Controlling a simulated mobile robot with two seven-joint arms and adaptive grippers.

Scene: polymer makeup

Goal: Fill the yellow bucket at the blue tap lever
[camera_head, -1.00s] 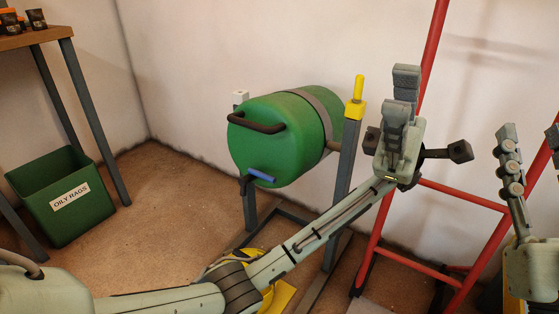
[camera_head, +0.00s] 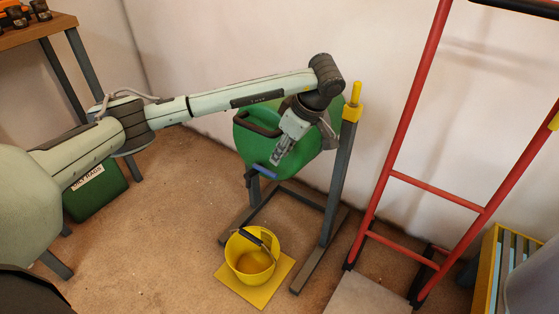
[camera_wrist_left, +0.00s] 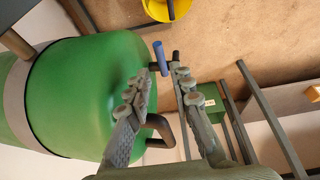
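The yellow bucket (camera_head: 235,262) stands upright on a yellow square (camera_head: 265,296) on the floor, in front of and below the green drum (camera_head: 245,145). Its dark handle lies over its rim. In the wrist view part of the bucket (camera_wrist_left: 165,9) shows at the top edge. The blue tap lever (camera_head: 263,170) is low on the drum's front. My left gripper (camera_head: 276,160) points down just above the lever. In the wrist view its fingers (camera_wrist_left: 160,76) are apart, with the blue lever (camera_wrist_left: 160,57) just beyond the tips. My right gripper is not in view.
The grey drum stand (camera_head: 338,180) has a yellow-topped post. A red hand truck (camera_head: 402,130) leans at the right. A green oily-rags bin (camera_head: 105,198) is partly behind my left arm. A yellow crate (camera_head: 487,270) is at the lower right. Floor left of the bucket is clear.

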